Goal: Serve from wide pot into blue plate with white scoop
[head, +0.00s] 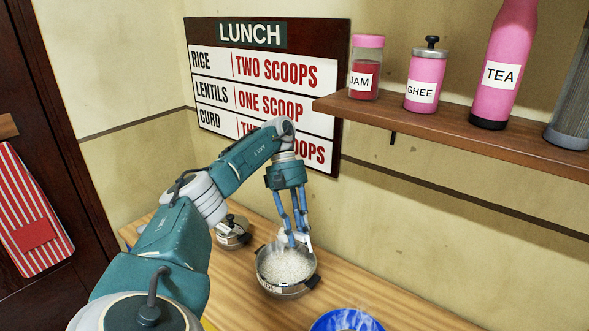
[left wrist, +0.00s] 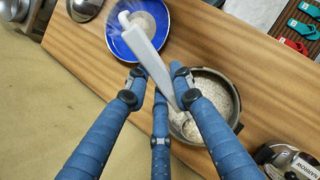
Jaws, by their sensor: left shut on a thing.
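The wide pot (head: 287,291) stands on the wooden counter, full of steaming white rice (head: 283,266). My left gripper (head: 299,240) is over the pot's far side, pointing down. In the left wrist view, its fingers (left wrist: 158,84) are closed around the handle of the white scoop (left wrist: 147,50). The scoop's lower end reaches into the pot (left wrist: 236,84) near its rim; whether it holds rice is hard to tell. The blue plate (head: 318,323) is cut off at the bottom of the head view. The left wrist view shows it (left wrist: 117,43) with something pale and steaming on it.
A lidded pot (head: 232,231), labelled NARROW in the left wrist view (left wrist: 290,163), stands left of the wide pot. A wall shelf (head: 460,127) holds jars and a tea bottle to the right. A lunch sign (head: 262,80) lists rice as two scoops.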

